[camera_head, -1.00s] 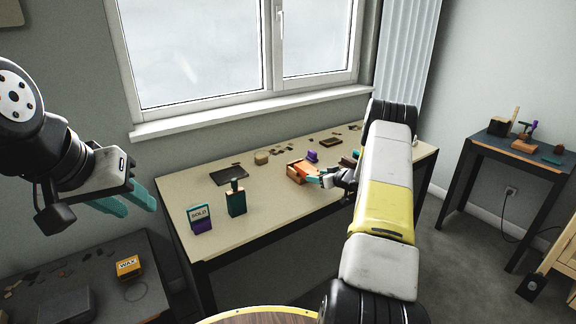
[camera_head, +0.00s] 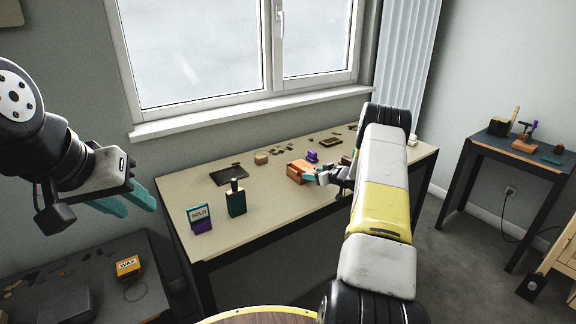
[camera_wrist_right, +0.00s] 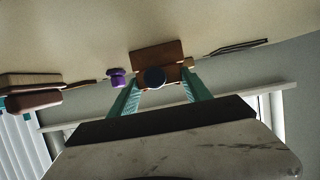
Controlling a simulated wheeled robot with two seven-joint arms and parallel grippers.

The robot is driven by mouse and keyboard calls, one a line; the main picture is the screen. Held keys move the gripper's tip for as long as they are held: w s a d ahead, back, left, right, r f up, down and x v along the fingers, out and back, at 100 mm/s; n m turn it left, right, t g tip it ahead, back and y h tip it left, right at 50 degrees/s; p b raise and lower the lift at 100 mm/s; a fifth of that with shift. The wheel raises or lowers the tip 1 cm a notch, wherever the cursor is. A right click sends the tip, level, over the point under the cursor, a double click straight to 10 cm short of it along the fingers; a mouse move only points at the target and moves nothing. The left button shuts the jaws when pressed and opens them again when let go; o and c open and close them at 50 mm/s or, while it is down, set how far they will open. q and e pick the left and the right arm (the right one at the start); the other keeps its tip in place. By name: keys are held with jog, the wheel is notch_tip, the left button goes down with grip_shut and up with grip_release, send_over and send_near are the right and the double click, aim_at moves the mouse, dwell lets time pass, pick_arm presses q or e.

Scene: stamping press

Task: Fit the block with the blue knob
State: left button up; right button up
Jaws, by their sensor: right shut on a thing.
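A dark blue knob (camera_wrist_right: 154,78) shows between the teal fingers of my right gripper (camera_wrist_right: 160,88) in the right wrist view, and a small wooden block (camera_wrist_right: 174,75) lies under it. The gripper is shut on this block. A larger brown wooden body (camera_wrist_right: 158,53) lies directly behind the block; I cannot tell how far the block sits in it. In the head view the orange-brown wooden body (camera_head: 299,172) is on the beige table, with my right gripper (camera_head: 314,176) at its right front. The held block is too small to tell there. My left gripper (camera_head: 128,202) is open and empty.
A purple knobbed piece (camera_head: 312,156) stands just behind the wooden body. Small pieces lie along the back.

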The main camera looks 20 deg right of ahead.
dwell(0.3)
jog(key=shift+s+d, duration=0.25)
jog(key=shift+s, duration=0.45)
jog(key=shift+s+d, duration=0.3)
jog(key=shift+s, duration=0.45)
jog(key=shift+s+d, duration=0.25)
jog(key=shift+s, duration=0.45)
jog(key=shift+w+d, duration=0.1)
jog(key=shift+d, duration=0.1)
jog(key=shift+w+a, duration=0.1)
jog(key=shift+w, duration=0.1)
jog(key=shift+w+a, duration=0.25)
jog(key=shift+w, duration=0.5)
jog(key=shift+w+a, duration=0.3)
jog(key=shift+w, duration=0.4)
jog(key=shift+w+a, duration=0.25)
jog(key=shift+w, duration=0.5)
jog(key=shift+s, duration=0.1)
jog(key=shift+s+d, duration=0.25)
jog(key=shift+s, duration=0.45)
jog(key=shift+s+d, duration=0.3)
jog(key=shift+s, duration=0.4)
jog(key=shift+s+d, duration=0.25)
jog(key=shift+s, duration=0.45)
